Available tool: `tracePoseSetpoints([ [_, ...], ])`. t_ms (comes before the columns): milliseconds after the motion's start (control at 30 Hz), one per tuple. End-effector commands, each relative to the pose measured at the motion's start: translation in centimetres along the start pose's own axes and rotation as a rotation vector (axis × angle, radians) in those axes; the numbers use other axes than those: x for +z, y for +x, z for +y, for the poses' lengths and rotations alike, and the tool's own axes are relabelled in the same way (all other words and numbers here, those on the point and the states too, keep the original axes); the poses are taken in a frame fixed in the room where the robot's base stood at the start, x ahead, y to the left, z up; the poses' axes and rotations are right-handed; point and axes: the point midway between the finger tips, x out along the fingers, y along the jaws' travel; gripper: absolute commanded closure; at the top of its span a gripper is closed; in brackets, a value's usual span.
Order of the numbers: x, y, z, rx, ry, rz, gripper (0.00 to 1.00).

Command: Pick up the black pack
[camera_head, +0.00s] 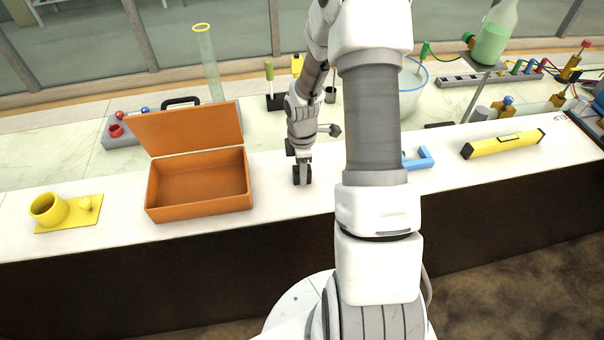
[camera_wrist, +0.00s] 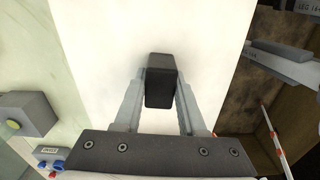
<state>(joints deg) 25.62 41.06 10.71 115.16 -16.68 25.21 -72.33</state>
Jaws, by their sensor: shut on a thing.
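The black pack (camera_wrist: 160,88) is a small dark block with rounded edges. In the wrist view it sits between the two fingers of my gripper (camera_wrist: 160,95), which are closed against its sides. In the head view my gripper (camera_head: 301,178) points down at the white counter strip, right of the orange box, and the dark pack shows only as a small shape at its tip. I cannot tell whether the pack touches the counter or is just above it.
An open orange box (camera_head: 200,190) with its lid raised stands left of my gripper. A yellow mug on a plate (camera_head: 68,212) is further left. A blue bracket (camera_head: 420,160) and a yellow level (camera_head: 503,144) lie to the right. The counter's front edge is close.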

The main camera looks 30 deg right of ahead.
Motion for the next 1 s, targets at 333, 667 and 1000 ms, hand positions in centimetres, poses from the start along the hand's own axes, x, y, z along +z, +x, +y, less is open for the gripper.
tracePoseSetpoints([
  [333,0.0,-0.3,0.1,0.002,0.000,0.000,1.00],
  [667,0.1,-3.9,0.1,0.006,0.002,0.000,1.00],
  [1000,3.1,-7.4,-4.6,0.003,0.004,-0.001,1.00],
])
